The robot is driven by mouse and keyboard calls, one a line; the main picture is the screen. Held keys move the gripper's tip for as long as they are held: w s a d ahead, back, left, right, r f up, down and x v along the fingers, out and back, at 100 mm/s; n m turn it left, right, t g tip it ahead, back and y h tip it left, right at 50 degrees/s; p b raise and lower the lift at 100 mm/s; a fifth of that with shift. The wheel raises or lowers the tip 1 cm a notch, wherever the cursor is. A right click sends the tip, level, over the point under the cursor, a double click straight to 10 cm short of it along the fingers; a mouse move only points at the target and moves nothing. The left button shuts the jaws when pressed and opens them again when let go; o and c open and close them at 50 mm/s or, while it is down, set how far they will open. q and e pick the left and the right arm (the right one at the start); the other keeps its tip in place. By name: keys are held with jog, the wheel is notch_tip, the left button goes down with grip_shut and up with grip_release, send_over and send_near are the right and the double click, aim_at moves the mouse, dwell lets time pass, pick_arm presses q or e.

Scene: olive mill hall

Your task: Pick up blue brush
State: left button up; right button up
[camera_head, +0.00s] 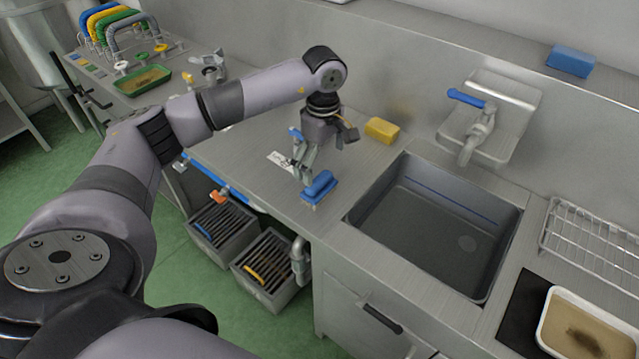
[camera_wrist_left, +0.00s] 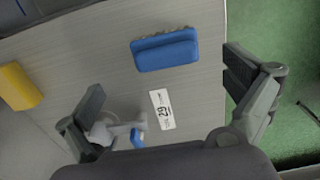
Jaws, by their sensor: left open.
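The blue brush (camera_head: 319,188) lies on the steel counter close to its front edge, left of the sink. In the left wrist view the blue brush (camera_wrist_left: 165,50) shows a ridged back and bristles along its far side. My left gripper (camera_head: 304,168) is above the counter, right by the brush in the head view. In the left wrist view my left gripper (camera_wrist_left: 166,76) has its fingers wide apart with nothing between them touching; the brush appears beyond the fingertips. My right gripper is not in view.
A yellow block (camera_head: 381,130) lies behind the brush. A small blue-handled tap (camera_wrist_left: 110,132) stands beside one finger, near a white label (camera_wrist_left: 162,109). The sink (camera_head: 435,225) is to the right. A blue block (camera_head: 570,60) lies on the back ledge.

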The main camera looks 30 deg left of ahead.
aim_at(319, 179)
pick_arm(q)
notch_tip(319, 179, down, 3)
jog(key=shift+r, duration=0.1)
jog(key=shift+s+f+p, duration=0.1)
jog(key=shift+f+p, duration=0.15)
jog(key=shift+p, duration=0.15)
jog(key=f, duration=0.1)
jog(key=f+p, duration=0.1)
jog(key=f, duration=0.1)
jog(key=shift+s+a+f+p, duration=0.2)
jog(key=shift+s+f+p, duration=0.05)
jog(key=shift+p, duration=0.15)
jog(key=shift+f, duration=0.7)
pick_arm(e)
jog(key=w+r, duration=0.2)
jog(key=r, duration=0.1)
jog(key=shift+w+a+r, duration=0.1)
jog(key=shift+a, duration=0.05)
pick_arm(q)
jog(key=shift+c, duration=0.4)
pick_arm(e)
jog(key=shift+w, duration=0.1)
pick_arm(q)
jog(key=c, duration=1.1)
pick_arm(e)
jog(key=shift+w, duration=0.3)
pick_arm(q)
jog(key=shift+r, duration=0.15)
jog(key=shift+c, duration=0.2)
